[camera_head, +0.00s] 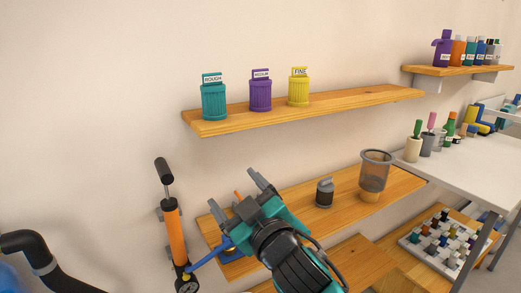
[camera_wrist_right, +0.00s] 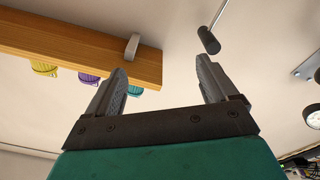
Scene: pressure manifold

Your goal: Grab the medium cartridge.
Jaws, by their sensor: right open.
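The medium cartridge, a purple ribbed cylinder (camera_head: 260,97) with a label tab on top, stands upright on the upper wooden shelf between the teal "ROUGH" cartridge (camera_head: 213,102) and the yellow "FINE" cartridge (camera_head: 298,92). My right gripper (camera_head: 231,188) is open and empty, below and slightly left of the purple cartridge and well apart from it. In the right wrist view the scene appears upside down; part of the purple cartridge (camera_wrist_right: 88,78) shows past the shelf edge, left of the open fingers (camera_wrist_right: 161,67). My left gripper is not in view.
The upper shelf (camera_head: 370,97) is bare right of the cartridges. The lower shelf (camera_head: 410,181) holds a dark canister (camera_head: 324,193) and a clear cup (camera_head: 375,172). An orange pump (camera_head: 173,235) stands left of my right gripper. A white table (camera_head: 475,160) is at right.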

